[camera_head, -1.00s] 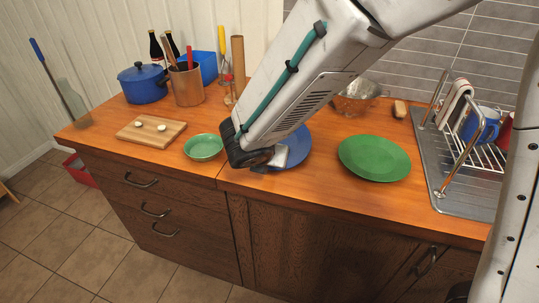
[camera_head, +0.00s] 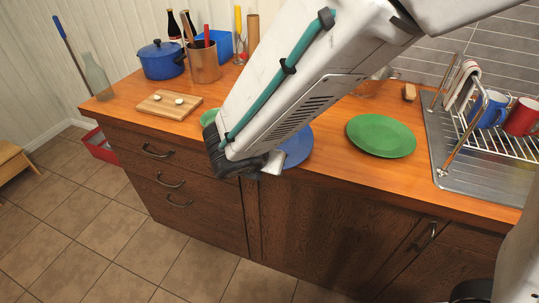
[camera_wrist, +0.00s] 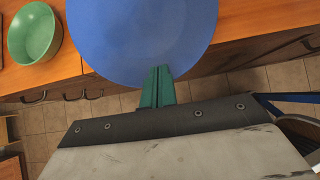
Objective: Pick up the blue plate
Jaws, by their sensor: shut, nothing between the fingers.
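The blue plate (camera_head: 297,146) lies on the wooden counter near its front edge, partly hidden behind my arm in the head view. In the wrist view the blue plate (camera_wrist: 150,35) fills the top middle. My gripper (camera_wrist: 161,70) shows there as green fingers held together, with nothing between them. Their tips overlap the plate's near rim in the picture; I cannot tell whether they touch it. In the head view the fingers are mostly hidden by my arm.
A green bowl (camera_wrist: 34,33) is left of the plate, and a green plate (camera_head: 381,135) is to its right. A cutting board (camera_head: 168,104), a utensil pot (camera_head: 203,62) and a blue pot (camera_head: 161,60) stand further left. A dish rack (camera_head: 492,137) is at right.

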